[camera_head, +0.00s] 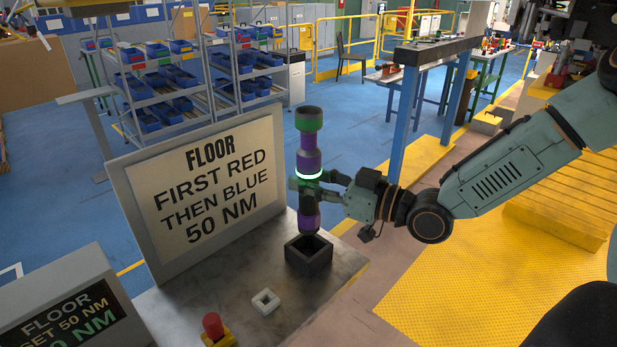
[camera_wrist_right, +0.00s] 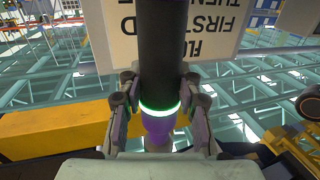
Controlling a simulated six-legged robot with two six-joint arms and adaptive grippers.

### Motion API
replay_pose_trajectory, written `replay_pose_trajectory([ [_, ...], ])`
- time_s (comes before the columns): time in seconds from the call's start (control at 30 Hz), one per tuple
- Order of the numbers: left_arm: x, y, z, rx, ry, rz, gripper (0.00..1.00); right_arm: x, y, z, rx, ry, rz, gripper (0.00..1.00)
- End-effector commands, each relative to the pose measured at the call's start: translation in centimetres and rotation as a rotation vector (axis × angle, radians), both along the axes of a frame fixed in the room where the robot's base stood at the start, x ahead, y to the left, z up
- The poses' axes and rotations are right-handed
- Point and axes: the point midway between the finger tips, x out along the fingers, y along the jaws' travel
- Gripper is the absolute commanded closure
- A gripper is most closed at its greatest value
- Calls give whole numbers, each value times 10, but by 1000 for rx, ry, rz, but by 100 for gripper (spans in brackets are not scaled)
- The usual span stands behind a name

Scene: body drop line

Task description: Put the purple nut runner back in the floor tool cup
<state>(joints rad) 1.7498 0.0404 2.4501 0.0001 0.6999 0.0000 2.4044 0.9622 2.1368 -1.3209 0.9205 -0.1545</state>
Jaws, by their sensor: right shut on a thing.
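The purple nut runner (camera_head: 309,160) stands upright in my right gripper (camera_head: 306,184), with a glowing green-white ring, a dark grip and a green-tinted top. My right gripper is shut on it. In the right wrist view the nut runner (camera_wrist_right: 158,125) runs between the two fingers of the gripper (camera_wrist_right: 160,108). The floor tool cup (camera_head: 308,257) is a dark square open box on the metal bench. The nut runner's lower end is just above the cup or at its back rim; I cannot tell whether it touches. My left gripper is not in view.
A sign (camera_head: 210,190) reading "FLOOR FIRST RED THEN BLUE 50 NM" stands close left of the cup. A small white square holder (camera_head: 265,302) and a red button (camera_head: 213,326) sit in front. A display box (camera_head: 62,310) is at lower left. A blue post (camera_head: 403,125) stands behind.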

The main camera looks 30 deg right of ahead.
Motion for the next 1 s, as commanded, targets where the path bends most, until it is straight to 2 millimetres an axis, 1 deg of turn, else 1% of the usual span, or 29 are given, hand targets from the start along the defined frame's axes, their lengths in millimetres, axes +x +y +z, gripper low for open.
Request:
replay_pose_trajectory([
  [0.3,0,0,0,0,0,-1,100,1,-6,-4,2,-5,-12,100],
  [0.57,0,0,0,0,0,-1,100,1,-7,-4,2,-5,-12,100],
  [0.73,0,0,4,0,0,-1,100,1,-8,-3,1,-3,-11,100],
  [1.0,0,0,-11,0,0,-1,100,0,-9,-21,1,-3,-11,100],
])
